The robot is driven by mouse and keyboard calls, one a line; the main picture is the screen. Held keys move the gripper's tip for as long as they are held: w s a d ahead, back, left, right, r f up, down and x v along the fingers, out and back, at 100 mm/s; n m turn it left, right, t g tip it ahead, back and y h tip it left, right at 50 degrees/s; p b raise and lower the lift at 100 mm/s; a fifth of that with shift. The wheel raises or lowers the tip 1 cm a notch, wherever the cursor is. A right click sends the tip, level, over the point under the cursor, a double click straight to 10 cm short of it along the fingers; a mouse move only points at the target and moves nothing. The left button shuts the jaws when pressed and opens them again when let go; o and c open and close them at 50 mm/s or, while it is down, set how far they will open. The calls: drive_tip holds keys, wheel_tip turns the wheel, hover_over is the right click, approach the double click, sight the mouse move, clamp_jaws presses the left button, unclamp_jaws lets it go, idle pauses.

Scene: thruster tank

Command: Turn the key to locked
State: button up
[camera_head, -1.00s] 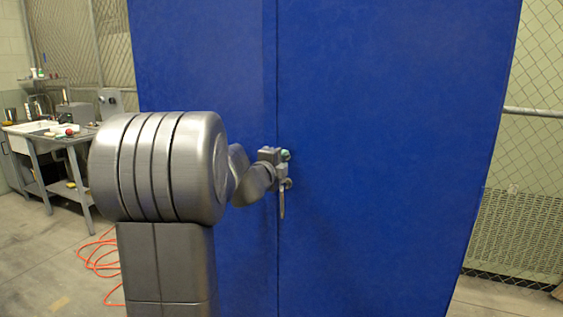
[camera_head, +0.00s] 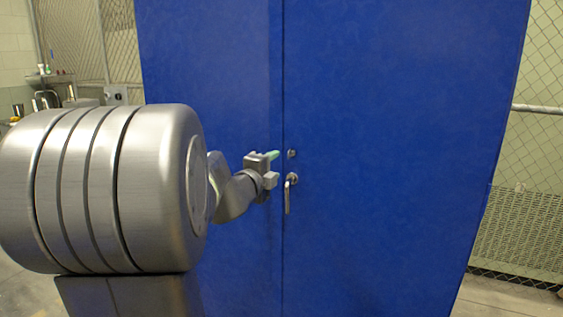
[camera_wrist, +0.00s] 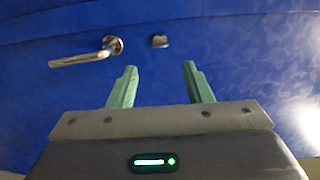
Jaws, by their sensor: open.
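The small metal key or lock (camera_head: 291,153) sits on the blue door, just above the handle. It also shows in the wrist view (camera_wrist: 160,41), beyond the gap between my fingertips. The frames are too small to tell which way it is turned. My gripper (camera_head: 274,155) is just left of it in the head view, apart from it. In the wrist view my gripper (camera_wrist: 160,69) has its two green fingers spread wide with nothing between them.
A silver lever handle (camera_head: 289,192) hangs down below the lock; in the wrist view the handle (camera_wrist: 85,55) lies left of it. The blue cabinet doors (camera_head: 400,130) fill most of the view. A mesh fence (camera_head: 535,150) stands at the right.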

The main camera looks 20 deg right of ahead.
sight(290, 154)
drive_tip(key=shift+v, duration=2.2)
drive_tip(key=shift+d, duration=0.1)
drive_tip(key=x, duration=1.3)
drive_tip(key=shift+w+d, duration=0.2)
drive_tip(key=shift+w, duration=0.15)
drive_tip(key=shift+d, duration=0.15)
drive_tip(key=n+p, duration=0.2)
drive_tip(key=n, duration=0.1)
drive_tip(key=shift+r+n, duration=0.15)
drive_tip(key=shift+n, duration=0.15)
drive_tip(key=n+p, duration=0.2)
drive_tip(key=n, duration=0.3)
drive_tip(key=shift+p, duration=0.4)
drive_tip(key=n+p, duration=0.2)
drive_tip(key=n, duration=0.4)
drive_tip(key=shift+p, duration=0.35)
drive_tip(key=shift+n+p, duration=0.55)
drive_tip(key=shift+n, duration=1.15)
